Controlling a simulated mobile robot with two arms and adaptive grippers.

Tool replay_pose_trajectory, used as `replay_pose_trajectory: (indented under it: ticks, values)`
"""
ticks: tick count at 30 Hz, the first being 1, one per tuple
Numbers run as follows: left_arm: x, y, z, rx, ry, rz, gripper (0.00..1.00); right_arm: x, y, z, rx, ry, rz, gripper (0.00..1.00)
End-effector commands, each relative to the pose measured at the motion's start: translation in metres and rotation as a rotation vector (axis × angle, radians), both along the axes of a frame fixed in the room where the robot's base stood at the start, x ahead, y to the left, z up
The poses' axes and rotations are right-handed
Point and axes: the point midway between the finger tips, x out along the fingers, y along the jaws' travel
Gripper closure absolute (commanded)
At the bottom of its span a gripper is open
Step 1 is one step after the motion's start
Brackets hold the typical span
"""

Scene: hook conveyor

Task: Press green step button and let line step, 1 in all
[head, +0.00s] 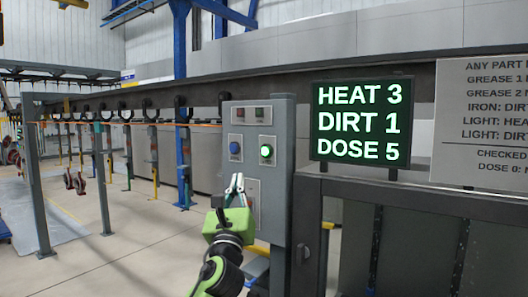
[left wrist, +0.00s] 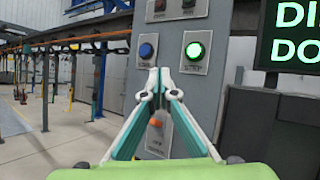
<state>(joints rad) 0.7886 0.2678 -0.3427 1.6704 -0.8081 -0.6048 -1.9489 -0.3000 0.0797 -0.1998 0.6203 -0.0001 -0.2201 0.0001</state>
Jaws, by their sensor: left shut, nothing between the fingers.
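The green step button (head: 266,151) is lit on the right side of a grey control box (head: 283,200). It also shows lit in the left wrist view (left wrist: 194,51), above and right of my fingertips. My left gripper (head: 236,178) is shut and empty, in front of the box and below the buttons in the head view. In the left wrist view its closed fingertips (left wrist: 158,80) appear below and between the blue and green buttons. I cannot tell the exact gap to the panel. My right gripper is in neither view.
A blue button (head: 235,148) is left of the green one. Small dark lamps (head: 240,113) sit above. A sign (head: 360,121) reads HEAT 3, DIRT 1, DOSE 5. A hook line (head: 150,118) with hanging parts runs left. Open floor (head: 110,240) lies left of the box.

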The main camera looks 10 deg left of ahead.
Motion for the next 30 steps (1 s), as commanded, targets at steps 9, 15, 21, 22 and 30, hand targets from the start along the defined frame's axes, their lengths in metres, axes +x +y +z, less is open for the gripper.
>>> replay_pose_trajectory:
  ticks: [9,15,21,22,30]
  values:
    - [-0.013,-0.005,0.063,0.18,-0.085,0.089,1.0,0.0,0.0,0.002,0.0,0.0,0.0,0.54]
    - [-0.014,-0.005,0.065,0.187,-0.088,0.093,1.0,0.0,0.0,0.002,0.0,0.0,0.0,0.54]
    - [-0.013,-0.005,0.064,0.185,-0.088,0.092,1.0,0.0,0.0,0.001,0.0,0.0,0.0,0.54]
    - [-0.012,-0.006,0.064,0.184,-0.088,0.093,1.0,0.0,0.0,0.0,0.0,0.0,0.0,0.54]
    - [0.013,-0.015,0.061,0.182,-0.088,0.092,1.0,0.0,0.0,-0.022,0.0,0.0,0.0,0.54]
